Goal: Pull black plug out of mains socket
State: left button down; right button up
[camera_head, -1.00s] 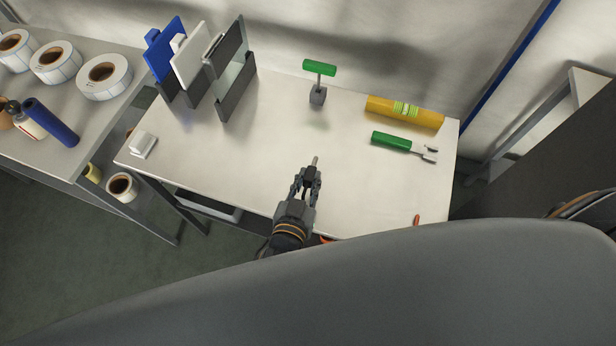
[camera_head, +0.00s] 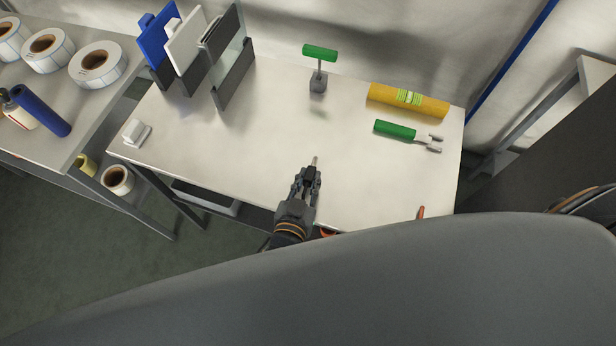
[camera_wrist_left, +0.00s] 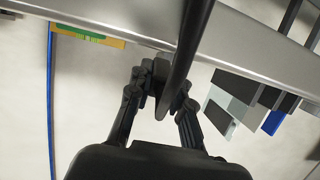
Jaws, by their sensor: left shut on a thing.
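My left gripper (camera_head: 309,178) is over the front part of the white table. It is shut on a dark thing with a pale, narrow tip (camera_head: 315,161) pointing away from me, which I take for the black plug. In the left wrist view, the gripper (camera_wrist_left: 160,85) has its fingers around a dark body, and a thick black cable (camera_wrist_left: 190,45) curves down across them. The fingers hide most of the held thing. I cannot make out a mains socket for certain; a small white block on a plate (camera_head: 136,132) sits at the table's left edge. My right gripper is out of view.
A rack with blue, white and clear boards (camera_head: 236,85) stands at the back left. A green-topped stand (camera_head: 319,83), a yellow roll (camera_head: 408,100) and a green-handled tool (camera_head: 395,130) are further back. Label rolls (camera_head: 97,65) lie on the left bench. The table middle is clear.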

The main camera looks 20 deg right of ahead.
pick_arm(q)
jog(key=shift+f, duration=0.15)
jog(key=c, duration=1.1)
grip_release()
jog(key=shift+c, duration=0.2)
jog(key=v, duration=1.2)
jog(key=shift+f, duration=0.1)
jog(key=s+a+f+g+y, duration=0.1)
jog(key=s+a+f+g, duration=0.15)
jog(key=f, duration=0.65)
jog(key=s+a+f+g+y, duration=0.1)
jog(key=a+f, duration=0.3)
jog(key=f, duration=0.5)
jog(key=s+a+f+g+y, duration=0.1)
jog(key=s+a+f+g, duration=0.15)
jog(key=f, duration=0.65)
jog(key=s+a+f+n+g+y, duration=0.3)
jog(key=s+a+f+g+y, duration=0.1)
jog(key=s+a+f, duration=1)
jog(key=a+f+g, duration=0.1)
jog(key=a+f, duration=0.1)
jog(key=a, duration=0.2)
jog(key=shift+n+g, duration=0.3)
